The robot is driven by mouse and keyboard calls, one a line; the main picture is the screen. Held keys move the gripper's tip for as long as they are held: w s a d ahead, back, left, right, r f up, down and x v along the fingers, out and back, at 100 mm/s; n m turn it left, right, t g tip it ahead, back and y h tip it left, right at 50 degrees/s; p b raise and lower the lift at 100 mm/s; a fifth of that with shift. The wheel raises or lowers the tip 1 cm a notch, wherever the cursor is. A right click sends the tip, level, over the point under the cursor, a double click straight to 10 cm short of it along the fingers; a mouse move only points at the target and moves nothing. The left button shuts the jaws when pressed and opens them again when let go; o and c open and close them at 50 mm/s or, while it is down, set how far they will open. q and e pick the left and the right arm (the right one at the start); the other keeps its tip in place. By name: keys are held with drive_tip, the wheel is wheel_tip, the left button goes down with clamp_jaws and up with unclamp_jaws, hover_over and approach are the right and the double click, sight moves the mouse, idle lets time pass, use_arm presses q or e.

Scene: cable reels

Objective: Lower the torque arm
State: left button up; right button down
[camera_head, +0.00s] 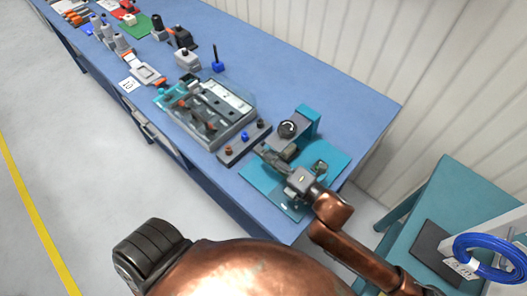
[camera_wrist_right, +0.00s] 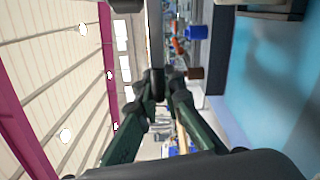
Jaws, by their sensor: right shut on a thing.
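The teal test device (camera_head: 308,118) stands on a teal base plate (camera_head: 258,183) at the right end of the blue bench, with a round black dial on it. My right gripper (camera_head: 268,155) reaches over the plate from the lower right. In the right wrist view, my right gripper (camera_wrist_right: 160,90) has its two dark fingers closed together on the end of a narrow grey bar, which looks like the torque arm (camera_wrist_right: 155,40). The bar's far end is out of view. In the head view the gripper and wrist hide most of the bar. My left gripper is not in view.
A strip with small coloured knobs (camera_head: 245,143) and a grey tray with tools (camera_head: 210,112) lie left of the device. A teal side table (camera_head: 457,190) at right has a blue cable coil (camera_head: 490,250) near it. The bench's back edge is clear.

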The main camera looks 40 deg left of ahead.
drive_tip(key=c, duration=2.2)
unclamp_jaws()
drive_tip(key=shift+w+f, duration=0.15)
drive_tip(key=shift+f, duration=0.15)
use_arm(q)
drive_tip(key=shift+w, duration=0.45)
use_arm(e)
drive_tip(key=shift+o, duration=0.8)
drive_tip(key=shift+r, duration=0.1)
drive_tip(key=shift+d, duration=0.2)
drive_tip(key=d, duration=0.4)
drive_tip(key=s+d, duration=0.1)
drive_tip(key=d, duration=0.6)
drive_tip(key=shift+s+d, duration=0.15)
drive_tip(key=shift+d, duration=0.15)
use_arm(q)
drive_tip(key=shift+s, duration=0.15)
use_arm(e)
drive_tip(key=shift+r, duration=0.1)
